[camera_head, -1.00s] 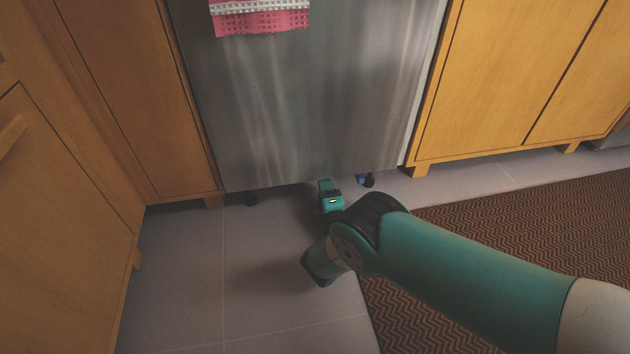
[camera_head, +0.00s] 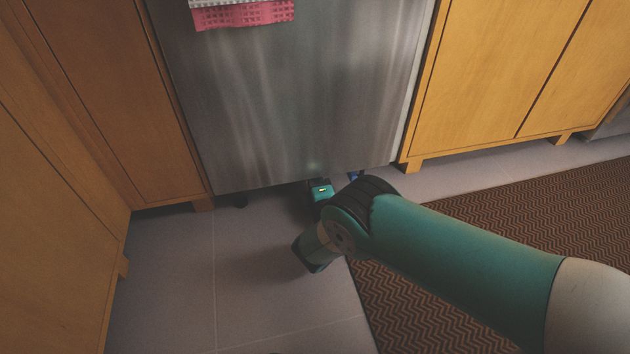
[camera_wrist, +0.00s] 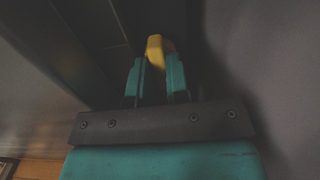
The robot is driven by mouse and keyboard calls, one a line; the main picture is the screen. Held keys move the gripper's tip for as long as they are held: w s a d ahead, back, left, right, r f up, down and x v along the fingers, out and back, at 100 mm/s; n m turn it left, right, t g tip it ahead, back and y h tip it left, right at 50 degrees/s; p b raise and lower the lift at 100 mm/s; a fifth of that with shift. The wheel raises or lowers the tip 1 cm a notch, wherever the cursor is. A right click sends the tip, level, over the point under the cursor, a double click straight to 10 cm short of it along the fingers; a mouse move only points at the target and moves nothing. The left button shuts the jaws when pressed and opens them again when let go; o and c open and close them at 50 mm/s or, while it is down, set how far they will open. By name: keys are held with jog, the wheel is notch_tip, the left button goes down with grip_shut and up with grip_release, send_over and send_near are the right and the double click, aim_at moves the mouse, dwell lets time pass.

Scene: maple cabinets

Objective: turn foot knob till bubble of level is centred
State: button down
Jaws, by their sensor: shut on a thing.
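A steel-fronted appliance (camera_head: 290,90) stands between the cabinets, with small feet below its lower edge. One dark foot (camera_head: 240,201) shows at the left, and a blue foot knob (camera_head: 354,176) shows near the right, partly behind my arm. My gripper is low at the appliance's bottom edge; its fingertips are hidden in the head view. In the wrist view my gripper (camera_wrist: 156,75) has its two teal fingers shut on a yellow knob-like piece (camera_wrist: 155,48), whose far part is in shadow. I cannot make out a level or its bubble in either view.
Wooden cabinets stand on both sides, with short legs (camera_head: 415,165) near the appliance. A brown zigzag mat (camera_head: 480,240) lies at the right under my arm. A red and white towel (camera_head: 242,12) hangs on the appliance. Grey tiles (camera_head: 180,280) are clear at the left.

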jog(key=shift+a+n, duration=0.1)
jog(key=shift+n, duration=0.2)
jog(key=n, duration=0.6)
jog(key=shift+s, duration=0.1)
jog(key=n, duration=0.3)
jog(key=shift+a+n, duration=0.1)
jog(key=shift+n, duration=0.3)
jog(key=shift+f+n, duration=0.1)
jog(key=shift+n, duration=1.9)
jog(key=c, duration=1.1)
grip_release()
jog(key=shift+d, duration=0.2)
